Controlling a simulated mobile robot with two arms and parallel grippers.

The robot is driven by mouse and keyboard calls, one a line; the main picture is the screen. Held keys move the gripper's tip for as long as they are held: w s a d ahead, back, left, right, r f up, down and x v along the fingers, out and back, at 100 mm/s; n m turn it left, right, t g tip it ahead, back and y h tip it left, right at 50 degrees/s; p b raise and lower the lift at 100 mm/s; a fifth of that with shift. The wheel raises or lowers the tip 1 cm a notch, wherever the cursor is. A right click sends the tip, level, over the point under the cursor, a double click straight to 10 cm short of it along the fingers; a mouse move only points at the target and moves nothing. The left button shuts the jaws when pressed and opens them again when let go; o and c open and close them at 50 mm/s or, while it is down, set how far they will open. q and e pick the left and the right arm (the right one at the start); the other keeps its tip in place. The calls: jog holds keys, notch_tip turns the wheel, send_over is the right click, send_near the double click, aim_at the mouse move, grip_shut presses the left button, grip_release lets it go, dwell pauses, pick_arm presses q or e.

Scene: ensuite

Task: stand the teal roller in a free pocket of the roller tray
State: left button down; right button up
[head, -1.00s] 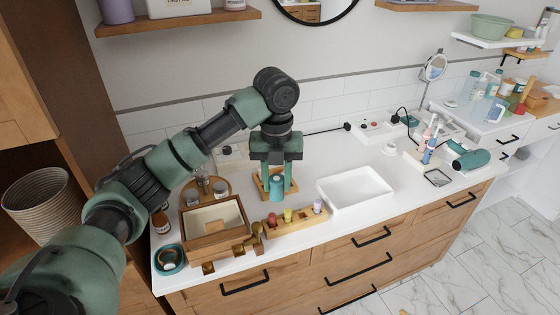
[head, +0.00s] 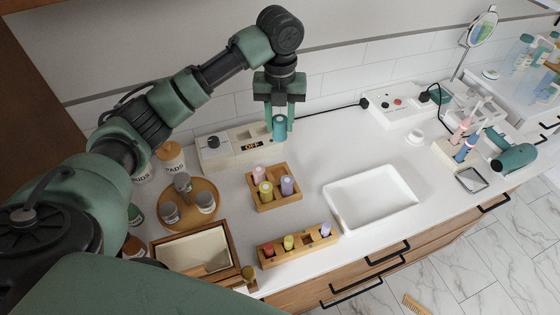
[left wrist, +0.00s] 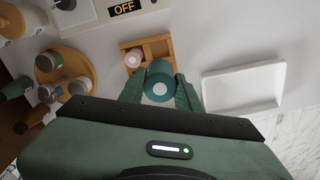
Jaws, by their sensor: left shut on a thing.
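My left gripper (head: 279,130) is shut on the teal roller (head: 279,126), which hangs upright between the fingers, above the counter. In the left wrist view the roller (left wrist: 160,84) shows end-on between the fingertips. The wooden roller tray (head: 262,207) stands on the counter, below and in front of the gripper in the head view. In the left wrist view the held roller hides part of the tray (left wrist: 150,41). My right gripper is out of view.
A wooden rack (head: 297,246) with small red, yellow and purple bottles stands at the front edge. A white basin tray (head: 371,198) is on the right. A round wooden tray (head: 190,206) with jars and an open box (head: 193,249) are on the left. A device marked OFF (head: 232,145) stands behind.

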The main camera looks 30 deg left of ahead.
aim_at(279, 135)
pick_arm(q)
notch_tip(279, 135, down, 17)
jog(key=p, duration=0.3)
jog(key=shift+a+r, duration=0.1)
jog(key=shift+r, duration=0.05)
jog(key=shift+f, duration=0.2)
jog(key=shift+f, duration=0.15)
jog(key=c, duration=1)
grip_release()
jog(key=shift+r, duration=0.35)
notch_tip(279, 135, up, 10)
jog(key=shift+w+r+b, duration=0.1)
jog(key=shift+r+b, duration=0.15)
jog(key=shift+b, duration=0.75)
jog(key=shift+r, duration=0.65)
